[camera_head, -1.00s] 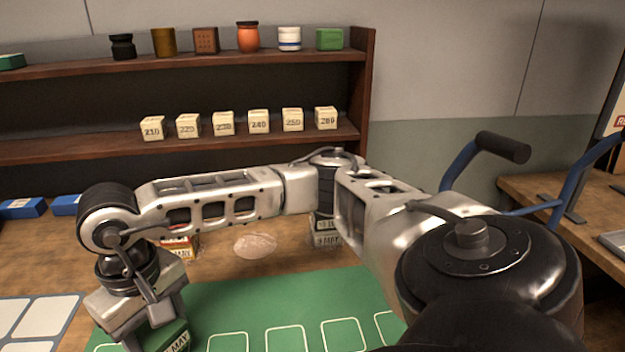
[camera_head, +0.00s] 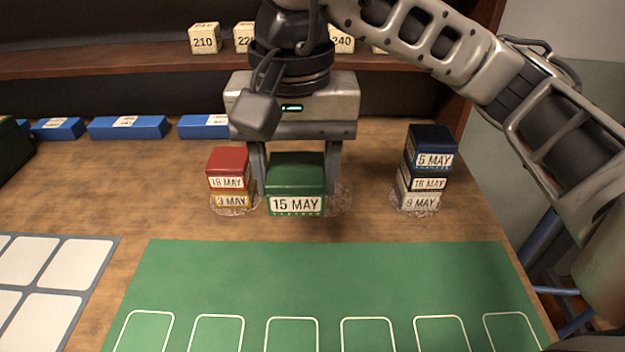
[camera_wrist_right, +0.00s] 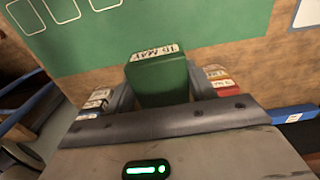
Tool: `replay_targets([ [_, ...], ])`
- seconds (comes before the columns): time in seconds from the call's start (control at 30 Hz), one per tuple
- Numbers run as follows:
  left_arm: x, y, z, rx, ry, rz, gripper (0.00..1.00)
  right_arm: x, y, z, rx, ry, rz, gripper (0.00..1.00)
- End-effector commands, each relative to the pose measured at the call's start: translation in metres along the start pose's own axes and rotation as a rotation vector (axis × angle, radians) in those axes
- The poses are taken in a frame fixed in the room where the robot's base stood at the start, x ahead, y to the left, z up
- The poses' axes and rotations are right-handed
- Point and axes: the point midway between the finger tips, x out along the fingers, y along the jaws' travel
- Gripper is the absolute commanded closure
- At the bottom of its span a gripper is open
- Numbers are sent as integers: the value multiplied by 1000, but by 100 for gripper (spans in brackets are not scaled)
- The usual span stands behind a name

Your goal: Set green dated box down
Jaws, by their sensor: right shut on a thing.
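The green dated box (camera_head: 296,176) is labelled 15 MAY. My right gripper (camera_head: 296,168) is shut on it from above, one finger on each side. The box is upright behind the green mat, over a clear round spot (camera_head: 340,198) that shows at its right side. I cannot tell whether its underside touches the spot. In the right wrist view the green box (camera_wrist_right: 158,78) sits between the fingers. My left gripper is not in view.
Close left, a red box (camera_head: 228,166) stands on a yellow one (camera_head: 231,201). At right, a dark blue box (camera_head: 432,146) tops a stack of dated boxes. The green mat (camera_head: 320,275) with white outlines is clear. Blue bars (camera_head: 127,128) lie behind, below the shelf (camera_head: 130,64).

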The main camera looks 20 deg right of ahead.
Motion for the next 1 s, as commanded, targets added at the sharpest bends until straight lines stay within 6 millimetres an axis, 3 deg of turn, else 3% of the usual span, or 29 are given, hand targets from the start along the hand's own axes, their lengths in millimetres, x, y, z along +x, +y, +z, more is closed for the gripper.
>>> replay_targets([
  [0.13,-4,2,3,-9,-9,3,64,6,8,-18,27,-1,6,70],
  [0.37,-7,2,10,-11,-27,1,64,31,24,-73,27,-3,5,70],
  [0.5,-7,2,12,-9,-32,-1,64,56,32,-98,23,-3,8,70],
  [0.7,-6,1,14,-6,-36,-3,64,81,37,-118,20,0,5,70],
  [1.0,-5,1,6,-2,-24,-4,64,103,40,-130,18,-2,5,70],
])
